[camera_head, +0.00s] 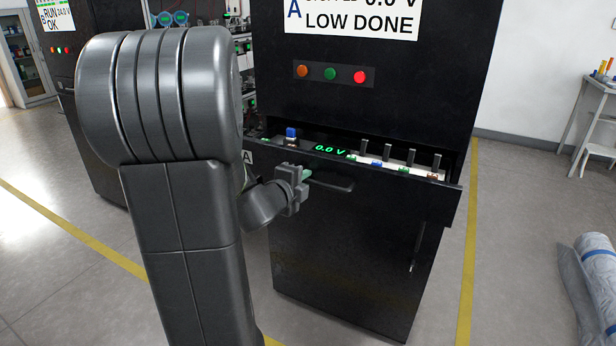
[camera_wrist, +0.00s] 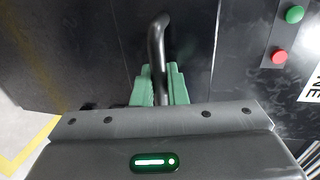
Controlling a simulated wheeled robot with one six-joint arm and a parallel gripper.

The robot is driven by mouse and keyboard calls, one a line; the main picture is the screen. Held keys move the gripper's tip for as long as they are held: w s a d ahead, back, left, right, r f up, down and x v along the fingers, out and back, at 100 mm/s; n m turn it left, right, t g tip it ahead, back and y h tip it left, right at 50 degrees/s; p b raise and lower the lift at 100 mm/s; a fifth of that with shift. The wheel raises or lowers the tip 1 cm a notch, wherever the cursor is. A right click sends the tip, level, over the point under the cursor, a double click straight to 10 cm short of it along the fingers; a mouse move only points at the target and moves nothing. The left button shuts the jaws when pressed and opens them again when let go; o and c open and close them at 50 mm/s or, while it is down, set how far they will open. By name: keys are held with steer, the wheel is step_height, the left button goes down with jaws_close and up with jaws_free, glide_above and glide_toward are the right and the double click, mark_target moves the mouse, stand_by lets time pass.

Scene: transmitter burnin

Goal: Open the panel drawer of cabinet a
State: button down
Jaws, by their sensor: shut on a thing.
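Cabinet a (camera_head: 350,250) is the black cabinet in the middle of the head view, with a sign marked A (camera_head: 345,18) reading "LOW DONE". Its panel drawer (camera_head: 425,185) stands partly pulled out. The drawer's inside shows a green 0.0 V readout, a blue knob and a row of small switches. My gripper (camera_head: 303,174) is at the drawer's dark bar handle (camera_head: 330,182), at its left part. In the wrist view the green fingers (camera_wrist: 160,85) are shut on the handle (camera_wrist: 157,45), one on each side. My arm hides the cabinet's left edge.
Orange, green and red lamps (camera_head: 330,74) sit above the drawer. A second black cabinet (camera_head: 95,150) stands at the left, partly behind my arm. Clear-wrapped rolls (camera_head: 592,275) lie on the floor at the right. A white stool (camera_head: 598,130) stands by the wall. Yellow lines mark the floor.

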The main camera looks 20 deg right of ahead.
steer(key=f+v, duration=0.1)
steer(key=v, duration=0.7)
steer(key=shift+f, duration=0.35)
steer(key=shift+s+a, duration=0.15)
steer(key=c, duration=1.6)
jaws_free()
steer(key=shift+o, duration=0.2)
steer(key=shift+r, duration=0.1)
steer(key=p+v, duration=0.2)
steer(key=v, duration=1.1)
steer(key=shift+s+a, duration=0.25)
steer(key=shift+s, duration=0.05)
steer(key=shift+d, duration=0.1)
